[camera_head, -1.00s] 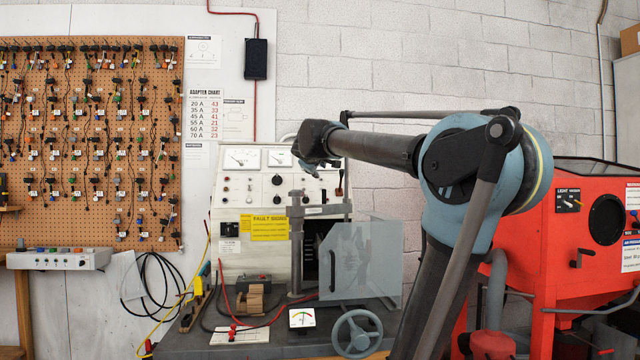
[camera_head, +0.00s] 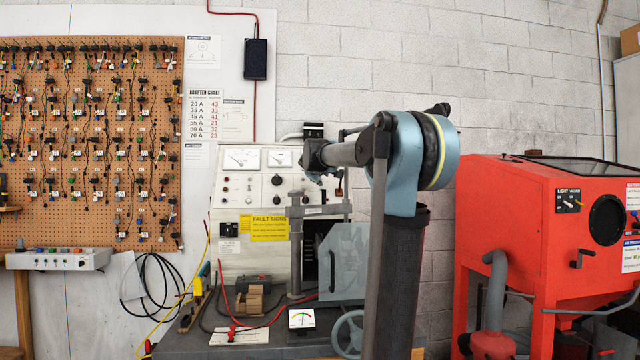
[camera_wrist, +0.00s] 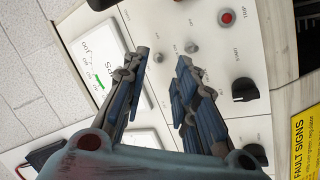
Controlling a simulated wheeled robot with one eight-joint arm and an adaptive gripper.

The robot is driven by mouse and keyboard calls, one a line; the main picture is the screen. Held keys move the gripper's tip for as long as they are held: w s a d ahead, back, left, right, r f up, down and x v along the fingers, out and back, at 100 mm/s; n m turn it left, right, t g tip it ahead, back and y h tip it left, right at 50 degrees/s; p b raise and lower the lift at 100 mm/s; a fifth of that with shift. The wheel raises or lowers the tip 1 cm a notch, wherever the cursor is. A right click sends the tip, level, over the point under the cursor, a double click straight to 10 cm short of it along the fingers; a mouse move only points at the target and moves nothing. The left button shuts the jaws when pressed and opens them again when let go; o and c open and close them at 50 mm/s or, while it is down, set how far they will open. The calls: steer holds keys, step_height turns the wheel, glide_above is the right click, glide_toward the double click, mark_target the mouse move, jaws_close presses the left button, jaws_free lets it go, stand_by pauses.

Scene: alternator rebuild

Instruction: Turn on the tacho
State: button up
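A cream test bench panel (camera_head: 255,190) with dials, knobs and switches stands at the middle of the head view. My gripper shows close up in the wrist view (camera_wrist: 163,62), open and empty, with its two fingers apart in front of the panel. Two small metal toggles, one nearer (camera_wrist: 158,57) and one beside it (camera_wrist: 190,47), lie near the fingertips. Contact cannot be told. A red button (camera_wrist: 227,17) and a black knob (camera_wrist: 245,90) are to their right. No tacho label is clearly readable. In the head view, my arm hides part of the panel's right side.
A white dial gauge (camera_wrist: 98,75) lies left of the fingers. A yellow fault signs label (camera_head: 266,228) is on the panel. A clear guard (camera_head: 341,260) and handwheel (camera_head: 349,334) stand below. A red cabinet (camera_head: 535,220) is at right.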

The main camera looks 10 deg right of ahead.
steer(key=shift+x, duration=2)
jaws_close()
